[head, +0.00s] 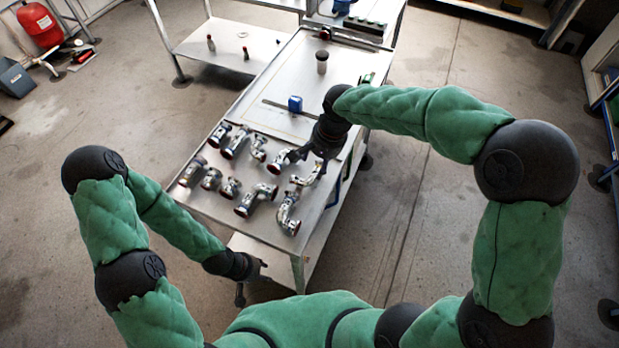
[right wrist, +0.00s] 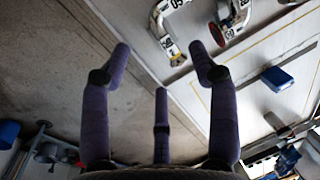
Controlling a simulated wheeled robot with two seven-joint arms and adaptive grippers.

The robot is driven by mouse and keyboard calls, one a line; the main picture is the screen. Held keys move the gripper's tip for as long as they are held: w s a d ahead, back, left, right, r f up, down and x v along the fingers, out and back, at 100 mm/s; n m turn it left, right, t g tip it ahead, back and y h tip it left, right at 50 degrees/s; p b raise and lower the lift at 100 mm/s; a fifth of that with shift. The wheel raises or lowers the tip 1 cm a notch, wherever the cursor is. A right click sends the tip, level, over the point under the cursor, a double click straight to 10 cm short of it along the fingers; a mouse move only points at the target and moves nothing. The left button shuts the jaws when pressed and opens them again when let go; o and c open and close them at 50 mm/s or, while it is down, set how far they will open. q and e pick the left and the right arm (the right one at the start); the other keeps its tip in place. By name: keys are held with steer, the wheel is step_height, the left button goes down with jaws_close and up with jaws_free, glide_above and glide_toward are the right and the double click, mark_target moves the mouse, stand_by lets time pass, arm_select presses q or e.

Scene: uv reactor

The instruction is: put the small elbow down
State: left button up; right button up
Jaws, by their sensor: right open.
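Several shiny metal pipe fittings with reddish and dark end faces lie in rows on the near part of the metal table (head: 245,130). A small curved fitting (head: 311,175), which looks like a small elbow, lies on the table just under my right gripper (head: 308,160). A marked curved fitting (right wrist: 165,25) shows beyond the fingertips in the right wrist view, beside another fitting with a red face (right wrist: 233,18). My right gripper (right wrist: 163,62) is open, with nothing between its fingers. My left gripper (head: 251,281) hangs low in front of the table's near edge; its opening is unclear.
A larger elbow (head: 288,212) and other fittings (head: 256,199) crowd the near table. A blue block (head: 295,103) and a dark-topped cylinder (head: 322,62) stand farther back, with free surface around them. A side shelf (head: 235,45) holds small bottles.

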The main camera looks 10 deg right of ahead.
steer(key=b, duration=0.1)
glide_above(314, 180)
steer(key=f, duration=0.4)
steer(key=shift+d+f, duration=0.2)
steer(key=f+b, duration=0.2)
steer(key=f, duration=0.3)
steer(key=shift+a+f+b, duration=0.1)
steer(key=shift+a+b, duration=0.1)
steer(key=shift+b, duration=0.1)
jaws_close()
